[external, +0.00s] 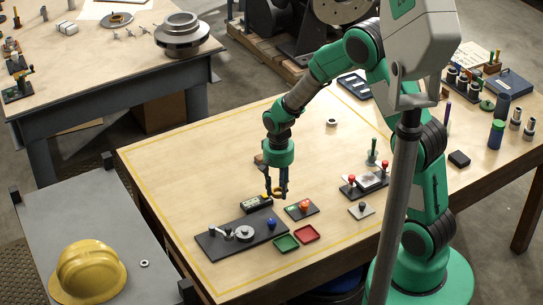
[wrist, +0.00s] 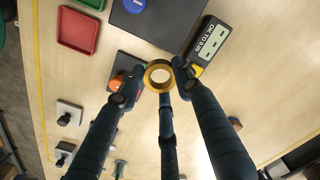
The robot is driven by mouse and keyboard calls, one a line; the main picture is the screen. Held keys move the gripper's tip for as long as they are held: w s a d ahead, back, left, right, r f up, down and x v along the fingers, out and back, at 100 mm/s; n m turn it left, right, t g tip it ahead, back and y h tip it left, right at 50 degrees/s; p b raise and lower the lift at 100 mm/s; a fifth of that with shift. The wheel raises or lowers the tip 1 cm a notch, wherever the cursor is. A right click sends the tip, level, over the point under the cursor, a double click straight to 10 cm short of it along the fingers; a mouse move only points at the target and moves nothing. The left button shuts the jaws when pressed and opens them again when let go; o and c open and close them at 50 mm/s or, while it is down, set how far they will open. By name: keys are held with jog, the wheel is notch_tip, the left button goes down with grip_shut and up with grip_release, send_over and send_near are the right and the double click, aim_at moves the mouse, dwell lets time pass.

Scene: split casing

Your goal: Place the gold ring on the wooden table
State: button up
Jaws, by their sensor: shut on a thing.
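The gold ring (wrist: 158,62) sits between the dark fingertips of my gripper (wrist: 152,85) in the wrist view, its round opening facing the camera. My gripper (external: 276,192) is shut on it and points down over the middle of the wooden table (external: 190,165). In the external view the ring is small and partly hidden by the fingers. It appears to be held above the table, but the exact gap cannot be told.
Close by are a black gauge with a display (external: 256,203), a dark board with metal parts (external: 215,240), a small plate with an orange knob (external: 302,209), and green (external: 286,243) and red (external: 307,234) trays. Bare wood lies left of them.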

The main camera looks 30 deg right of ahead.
jog(key=w+d+m+p, duration=0.1)
jog(key=w+d, duration=0.6)
jog(key=d, duration=0.2)
jog(key=w+d+f+m+p, duration=0.1)
jog(key=w+d+m, duration=0.1)
jog(key=w+d, duration=0.6)
jog(key=w+d+f+m+p, duration=0.1)
jog(key=w+d, duration=0.6)
jog(key=d, duration=0.5)
jog(key=shift+w+d+f+m, duration=0.15)
jog(key=shift+w+f+m, duration=0.15)
jog(key=shift+m, duration=0.1)
jog(key=shift+w, duration=0.1)
send_over(297, 128)
jog(key=shift+f+p, duration=0.3)
jog(key=shift+f, duration=0.4)
jog(key=shift+f, duration=1.75)
jog(key=shift+f, duration=0.2)
